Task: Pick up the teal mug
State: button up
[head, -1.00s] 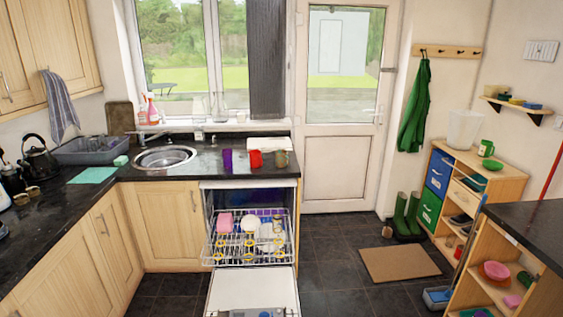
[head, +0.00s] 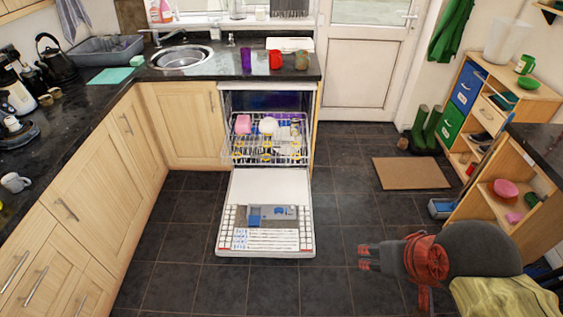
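I cannot make out a clearly teal mug in the head view. On the counter beside the sink stand a purple cup (head: 246,61), a red mug (head: 276,60) and an olive-brown mug (head: 302,60). A green mug (head: 525,64) stands on top of the wooden shelf unit at the right. A pale grey mug (head: 15,182) is on the left counter. My gripper (head: 368,257) is at lower right, pointing left over the floor, well apart from every mug. Its fingers are small, and their opening is unclear.
The dishwasher (head: 268,187) stands open with its door down, its rack holding dishes. A brown doormat (head: 410,173) lies before the door. A wooden shelf island (head: 478,207) stands at right, near my arm. The tiled floor (head: 190,235) is clear between the left cabinets and the dishwasher door.

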aim_at(301, 56)
jog(key=i+l, duration=0.3)
jog(key=l, duration=0.15)
jog(key=i+l+u, duration=0.2)
jog(key=i+l, duration=1.6)
jog(key=i+j, duration=0.15)
jog(key=i, duration=0.5)
jog(key=i+j, duration=0.2)
jog(key=i, duration=0.45)
jog(key=j+u, duration=0.05)
